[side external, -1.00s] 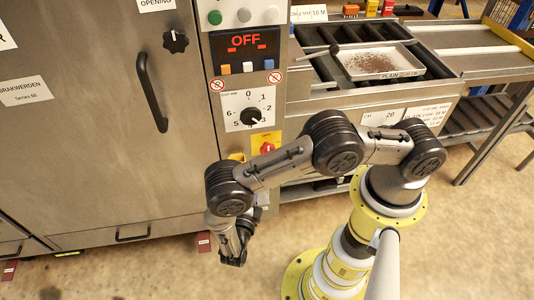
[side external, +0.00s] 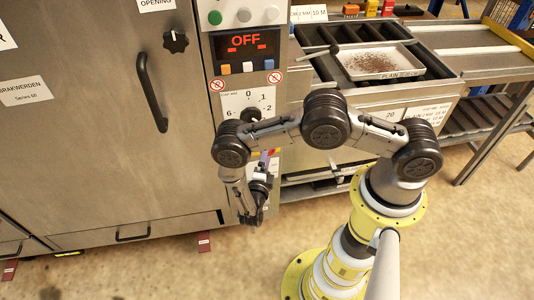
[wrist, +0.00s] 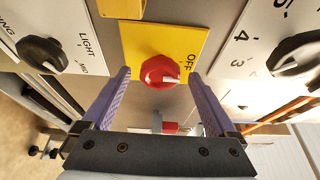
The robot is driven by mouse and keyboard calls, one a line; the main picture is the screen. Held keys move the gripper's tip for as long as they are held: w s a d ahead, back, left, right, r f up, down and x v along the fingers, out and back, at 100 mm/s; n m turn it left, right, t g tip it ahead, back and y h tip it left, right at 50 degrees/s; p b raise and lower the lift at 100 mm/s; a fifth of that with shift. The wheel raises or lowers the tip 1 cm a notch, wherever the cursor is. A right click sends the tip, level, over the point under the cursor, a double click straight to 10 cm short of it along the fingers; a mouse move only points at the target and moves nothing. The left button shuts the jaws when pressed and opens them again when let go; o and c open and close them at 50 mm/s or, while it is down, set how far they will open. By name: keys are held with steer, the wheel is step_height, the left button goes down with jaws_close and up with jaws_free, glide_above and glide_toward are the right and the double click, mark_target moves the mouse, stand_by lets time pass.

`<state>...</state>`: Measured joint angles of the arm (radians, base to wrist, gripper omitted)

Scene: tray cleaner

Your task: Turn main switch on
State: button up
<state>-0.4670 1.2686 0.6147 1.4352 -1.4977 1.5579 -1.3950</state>
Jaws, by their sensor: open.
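The main switch is a red knob (wrist: 160,72) on a yellow plate (wrist: 135,45) with "OFF" printed beside it in the wrist view. My gripper (wrist: 159,78) is open and empty, with one purple finger on each side of the knob in that view. The knob lies ahead between the fingertips; I see no contact, and the exact gap is hard to judge. In the side view my arm hides most of the switch. The display (side external: 245,42) on the control panel reads "OFF" in red.
A black "LIGHT" knob (wrist: 42,53) and a black numbered dial (wrist: 297,54) flank the switch in the wrist view. The side view shows a steel door with a black handle (side external: 152,92) and a tray of brown grains (side external: 415,66). Floor in front is clear.

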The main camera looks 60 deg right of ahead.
steer(key=shift+w+d, duration=0.15)
steer(key=shift+d, duration=0.3)
steer(key=c, duration=1.3)
steer(key=shift+c, duration=0.2)
